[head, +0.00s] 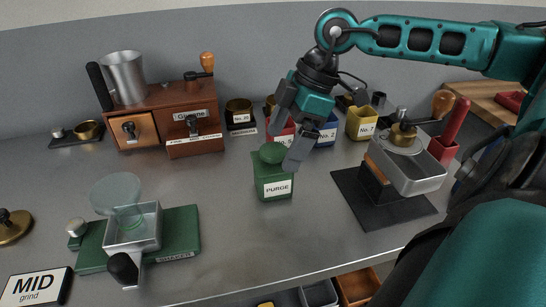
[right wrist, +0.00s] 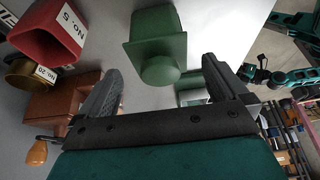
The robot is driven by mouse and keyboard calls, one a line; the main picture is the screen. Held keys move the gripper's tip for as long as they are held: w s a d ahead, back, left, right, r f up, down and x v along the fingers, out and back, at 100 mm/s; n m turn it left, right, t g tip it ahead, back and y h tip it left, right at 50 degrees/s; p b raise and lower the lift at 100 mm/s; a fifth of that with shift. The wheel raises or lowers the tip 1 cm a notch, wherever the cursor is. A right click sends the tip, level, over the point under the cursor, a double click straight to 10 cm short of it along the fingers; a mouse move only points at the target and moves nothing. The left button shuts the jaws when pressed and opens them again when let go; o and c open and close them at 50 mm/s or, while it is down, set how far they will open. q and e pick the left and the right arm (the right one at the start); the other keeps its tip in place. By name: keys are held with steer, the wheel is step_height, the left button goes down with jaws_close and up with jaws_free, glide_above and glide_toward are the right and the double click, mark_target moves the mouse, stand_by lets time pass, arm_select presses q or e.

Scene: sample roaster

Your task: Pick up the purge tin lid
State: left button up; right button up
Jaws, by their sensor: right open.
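The green purge tin (head: 274,185) stands upright on the steel counter, with its white PURGE label facing me. Its green lid (head: 261,157) with a round knob sits on top. In the right wrist view the square lid (right wrist: 143,53) and its round knob (right wrist: 160,71) show between the fingers. My right gripper (head: 283,148) is open and empty, with its fingers down at the lid, one to each side of the knob; it also shows in the right wrist view (right wrist: 160,66). I cannot tell whether the fingers touch the lid. My left gripper is not in view.
A black stand with a metal tray (head: 417,177) is at right. The counter between is clear.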

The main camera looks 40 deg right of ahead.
steer(key=shift+w+a+f, duration=0.1)
steer(key=shift+a+f, duration=0.05)
steer(key=shift+x, duration=1.25)
steer(key=c, duration=1)
